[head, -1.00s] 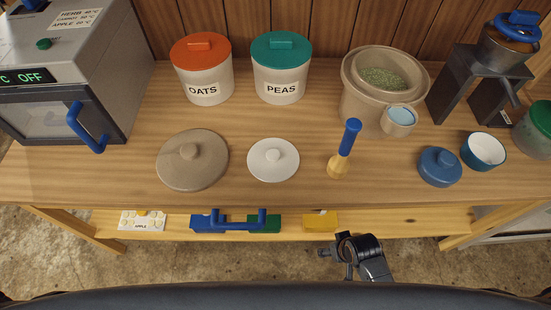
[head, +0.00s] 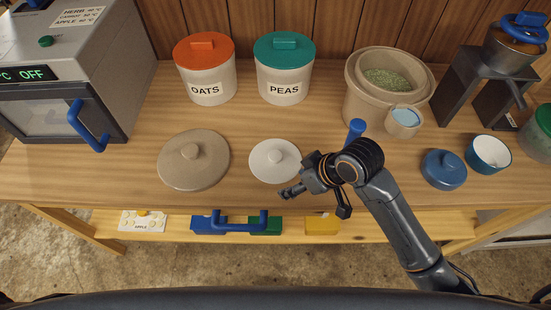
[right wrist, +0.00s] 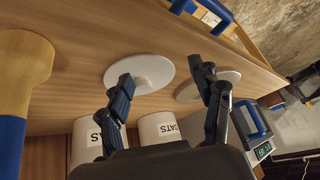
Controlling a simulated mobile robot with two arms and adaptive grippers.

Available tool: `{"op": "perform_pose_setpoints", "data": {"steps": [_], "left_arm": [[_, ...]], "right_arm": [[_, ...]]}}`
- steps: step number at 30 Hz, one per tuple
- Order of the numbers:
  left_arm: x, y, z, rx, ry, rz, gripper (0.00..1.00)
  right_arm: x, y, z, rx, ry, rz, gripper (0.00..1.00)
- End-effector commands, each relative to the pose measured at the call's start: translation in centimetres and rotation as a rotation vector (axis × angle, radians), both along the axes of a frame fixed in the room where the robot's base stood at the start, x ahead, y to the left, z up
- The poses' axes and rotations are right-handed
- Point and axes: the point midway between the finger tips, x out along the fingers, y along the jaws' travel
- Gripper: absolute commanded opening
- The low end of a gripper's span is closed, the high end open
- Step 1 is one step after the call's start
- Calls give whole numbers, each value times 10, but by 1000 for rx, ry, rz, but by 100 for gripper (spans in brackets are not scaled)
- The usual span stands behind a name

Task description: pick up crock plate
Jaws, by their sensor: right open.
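The round white plate (head: 268,166) with a centre knob, which I take as the crock plate, lies flat on the bench in the head view. In the right wrist view the white plate (right wrist: 150,72) shows partly behind one finger. My right gripper (head: 303,184) is open and empty, over the bench's front part, just right of and nearer than the plate, apart from it. The right wrist view shows its spread fingers (right wrist: 166,78). The wider beige lid (head: 190,163) lies left of the plate. My left gripper is not in view.
A blue-handled wooden tool (head: 355,130) stands just behind my right wrist, partly hidden. OATS (head: 205,75) and PEAS (head: 284,75) canisters stand behind. A grey oven (head: 100,85) stands left.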

Motion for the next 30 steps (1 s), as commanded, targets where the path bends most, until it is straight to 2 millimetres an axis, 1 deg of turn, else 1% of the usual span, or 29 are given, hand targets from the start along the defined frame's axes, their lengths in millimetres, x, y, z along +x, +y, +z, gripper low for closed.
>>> {"op": "perform_pose_setpoints", "data": {"steps": [1, 4, 9, 12, 15, 17, 20, 23, 24, 30], "left_arm": [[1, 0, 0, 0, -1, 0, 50], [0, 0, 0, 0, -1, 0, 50], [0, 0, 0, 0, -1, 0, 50], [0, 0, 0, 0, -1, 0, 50], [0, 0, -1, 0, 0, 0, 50], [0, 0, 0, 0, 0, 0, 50], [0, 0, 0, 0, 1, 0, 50], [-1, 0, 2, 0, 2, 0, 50], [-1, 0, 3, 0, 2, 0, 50], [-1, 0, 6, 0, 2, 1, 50]], "right_arm": [[14, 4, 9, -12, -17, 48, 65], [35, 13, 24, -39, -26, 155, 65], [68, 10, 51, -101, -24, 279, 65], [82, 5, 63, -130, -17, 315, 65], [90, 0, 72, -147, -12, 334, 65], [93, -1, 75, -153, -8, 340, 65], [96, 0, 71, -156, -4, 344, 65], [98, 6, 56, -154, -2, 346, 65], [99, 9, 48, -156, -1, 346, 65], [105, 23, 14, -155, -3, 344, 65]]}}
